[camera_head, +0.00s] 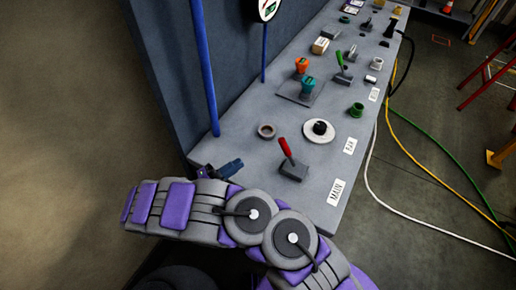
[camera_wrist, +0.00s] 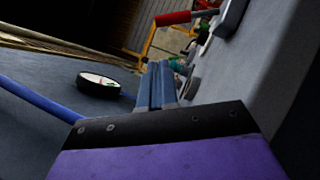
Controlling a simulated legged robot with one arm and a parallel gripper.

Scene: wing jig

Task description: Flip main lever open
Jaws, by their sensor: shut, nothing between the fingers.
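The main lever has a red handle (camera_head: 284,148) on a dark grey base (camera_head: 293,170), near the table's front end by the "MAIN" label (camera_head: 335,192). The handle tilts up and leftward from its base. In the wrist view the red handle (camera_wrist: 173,18) shows at the top, right of centre, with its base (camera_wrist: 231,17) at the top right. My gripper (camera_head: 232,167) is left of the lever, near the table's left front edge, apart from the handle. In the wrist view the fingers (camera_wrist: 156,82) are together and empty, with the handle beyond their tips.
A grey ring (camera_head: 266,131) and a white disc with a black knob (camera_head: 319,130) sit behind the lever. A blue pole (camera_head: 205,70) rises at the table's left edge. Cables lie on the floor to the right.

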